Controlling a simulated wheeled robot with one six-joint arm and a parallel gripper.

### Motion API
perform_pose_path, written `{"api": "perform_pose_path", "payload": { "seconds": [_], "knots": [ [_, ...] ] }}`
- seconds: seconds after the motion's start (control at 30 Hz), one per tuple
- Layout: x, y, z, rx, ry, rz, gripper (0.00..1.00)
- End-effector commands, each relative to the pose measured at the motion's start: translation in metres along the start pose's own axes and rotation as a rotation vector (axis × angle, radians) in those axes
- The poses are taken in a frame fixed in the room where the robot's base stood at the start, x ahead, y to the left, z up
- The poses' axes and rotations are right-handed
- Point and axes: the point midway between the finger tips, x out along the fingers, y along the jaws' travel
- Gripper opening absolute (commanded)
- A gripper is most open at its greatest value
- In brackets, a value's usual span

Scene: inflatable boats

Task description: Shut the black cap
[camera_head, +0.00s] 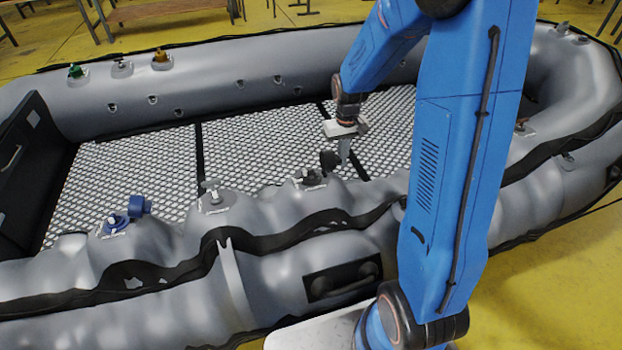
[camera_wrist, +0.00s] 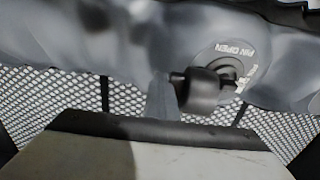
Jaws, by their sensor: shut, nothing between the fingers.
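The black cap (camera_head: 329,159) stands open beside its black valve (camera_head: 309,178) on the near tube of the grey boat. In the wrist view the black cap (camera_wrist: 204,91) sticks out sideways from the round valve base (camera_wrist: 232,62), which carries the raised words "PIN OPEN". My gripper (camera_head: 345,150) points down just right of the cap, with its fingers shut and empty. In the wrist view my gripper's grey fingertips (camera_wrist: 161,98) are just left of the cap. I cannot tell whether they touch it.
Green (camera_head: 76,72) and orange (camera_head: 160,57) valves are on the far tube. The meshed boat floor (camera_head: 250,150) is clear.

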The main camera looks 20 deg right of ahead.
Motion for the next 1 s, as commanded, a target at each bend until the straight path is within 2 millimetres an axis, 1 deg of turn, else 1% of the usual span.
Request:
{"api": "perform_pose_path", "payload": {
  "seconds": [0.03, 0.1, 0.43, 0.8, 1.0],
  "knots": [
    [-0.001, -0.005, 0.0, -0.001, -0.003, -0.003, 0.0],
    [-0.004, -0.007, 0.0, -0.002, -0.004, -0.003, 0.0],
    [-0.012, -0.013, -0.002, 0.0, -0.004, -0.002, 0.0],
    [-0.025, -0.029, -0.004, -0.001, -0.002, -0.001, 0.0],
    [-0.028, -0.032, -0.005, -0.001, -0.002, -0.001, 0.0]
  ]
}}
